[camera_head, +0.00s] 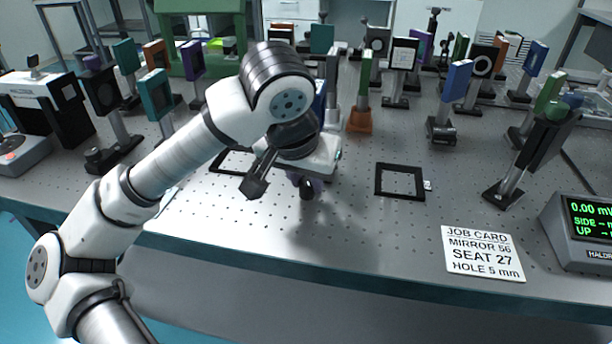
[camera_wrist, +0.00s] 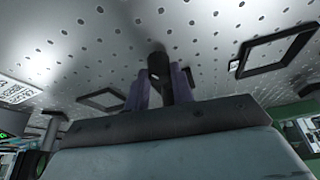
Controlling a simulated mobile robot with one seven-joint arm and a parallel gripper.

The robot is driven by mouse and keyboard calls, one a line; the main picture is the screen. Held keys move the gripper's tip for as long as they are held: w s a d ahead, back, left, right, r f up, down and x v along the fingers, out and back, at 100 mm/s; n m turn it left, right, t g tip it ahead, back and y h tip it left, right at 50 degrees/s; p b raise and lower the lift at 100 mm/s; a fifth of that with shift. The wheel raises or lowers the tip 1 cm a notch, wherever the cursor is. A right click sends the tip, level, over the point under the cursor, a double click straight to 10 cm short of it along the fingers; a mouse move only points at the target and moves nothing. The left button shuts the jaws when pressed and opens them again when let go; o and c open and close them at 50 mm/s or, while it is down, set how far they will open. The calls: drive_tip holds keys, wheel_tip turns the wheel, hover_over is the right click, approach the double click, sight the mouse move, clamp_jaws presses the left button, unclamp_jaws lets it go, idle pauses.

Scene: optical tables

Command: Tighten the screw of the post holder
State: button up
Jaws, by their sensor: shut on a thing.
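My gripper (camera_head: 306,181) is over the front middle of the perforated table, pointing down. In the wrist view its two purple fingers (camera_wrist: 161,92) are shut on a dark cylinder (camera_wrist: 158,66). The cylinder's dark end (camera_head: 307,191) also shows below the fingers in the head view. I cannot tell whether it is a tool or whether it touches the table. Several post-mounted optics stand around, among them a green one on an orange base (camera_head: 360,120) and a blue one (camera_head: 457,82). Which post holder is meant, and its screw, I cannot make out.
The table (camera_head: 350,235) has two flat black square frames, one right of my gripper (camera_head: 400,195) and one partly behind my arm. A job card (camera_head: 482,253) reads mirror 56, seat 27, hole 5 mm. A display box (camera_head: 580,235) stands at the right edge.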

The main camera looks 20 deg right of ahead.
drive_tip(key=shift+f+n+b, duration=0.1)
drive_tip(key=shift+n+b, duration=0.2)
drive_tip(key=shift+b, duration=0.1)
drive_tip(key=shift+n+b, duration=0.3)
drive_tip(key=shift+n, duration=0.2)
drive_tip(key=o, duration=1)
drive_tip(key=shift+y, duration=0.3)
drive_tip(key=p+v, duration=0.1)
drive_tip(key=v, duration=1.3)
drive_tip(key=shift+s, duration=0.15)
